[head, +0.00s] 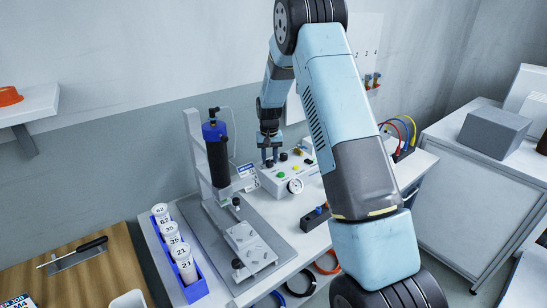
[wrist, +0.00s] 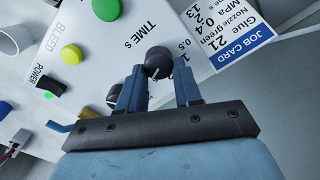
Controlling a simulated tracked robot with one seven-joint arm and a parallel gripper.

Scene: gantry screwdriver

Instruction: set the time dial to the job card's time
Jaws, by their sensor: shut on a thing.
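The time dial (wrist: 157,60) is a round black knob under the printed label "TIME s" in the wrist view. Scale marks including 0.5 and 1 show beside it, but its pointer is hard to read. My gripper (wrist: 158,72) has its two blue fingers shut on the knob, one on each side. The job card (wrist: 236,28) is white with a blue header and lies upside down to the right of the dial. It shows glue, nozzle, MPa 0.4 and a partly cut-off time line. In the head view my gripper (head: 269,156) is over the white control box (head: 268,186).
The box also carries a yellow button (wrist: 71,55), a green button (wrist: 106,8) and a power switch (wrist: 50,86). A gauge (head: 295,186) is on its front. A dispenser stand (head: 194,150) and a blue rack (head: 190,284) of white bottles stand to the left.

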